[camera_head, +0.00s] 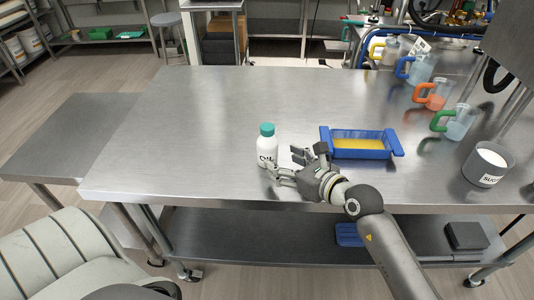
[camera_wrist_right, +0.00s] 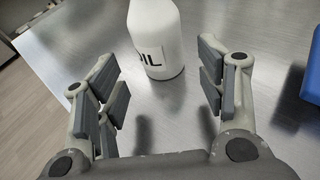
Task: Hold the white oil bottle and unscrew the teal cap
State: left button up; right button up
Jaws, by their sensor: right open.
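The white oil bottle (camera_head: 267,150) stands upright on the steel table, left of the blue tray. Its teal cap (camera_head: 267,129) is on top. My right gripper (camera_head: 284,164) is open just beside the bottle, on its near right side. In the right wrist view the bottle (camera_wrist_right: 154,38) stands ahead, between the lines of the two open fingers (camera_wrist_right: 160,85), beyond their tips and not gripped. The cap is outside the wrist view. My left gripper is not in view.
A blue tray (camera_head: 324,143) with yellow contents stands right of the bottle, close to my right gripper. A grey sugar container (camera_head: 487,165) and several jugs with coloured handles, one green (camera_head: 443,121), line the right side. The table's left half (camera_head: 180,130) is clear.

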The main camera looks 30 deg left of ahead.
aim_at(274, 158)
jog(key=b+x, duration=0.2)
jog(key=x, duration=0.3)
jog(key=shift+f+b, duration=0.15)
jog(key=shift+b, duration=0.25)
jog(key=shift+w+a+b, duration=0.2)
jog(key=shift+a+b, duration=0.2)
jog(key=shift+a, duration=0.25)
jog(key=shift+c, duration=0.5)
grip_shut()
jog(key=shift+f, duration=0.1)
